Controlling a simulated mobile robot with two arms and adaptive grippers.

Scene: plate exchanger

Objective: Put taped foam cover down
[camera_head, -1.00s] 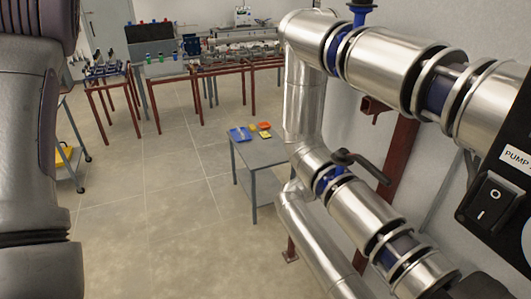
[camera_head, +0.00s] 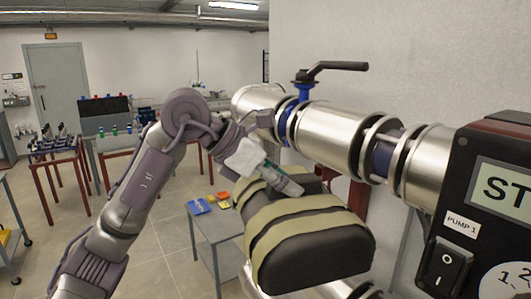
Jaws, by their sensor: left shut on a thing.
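The taped foam cover (camera_head: 318,262) is a dark, rounded block with beige tape bands, in the middle of the head view. My left gripper (camera_head: 290,186) is shut on its upper part and holds it raised in front of the lower pipework. The exact finger contact is partly hidden. My right gripper is not in view.
A steel pipe (camera_head: 335,130) with a blue valve and black lever (camera_head: 336,68) runs behind and above the cover. A pump control box (camera_head: 485,215) stands close at the right. A small grey table (camera_head: 217,229) with coloured trays is behind, left of the cover. Open floor lies left.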

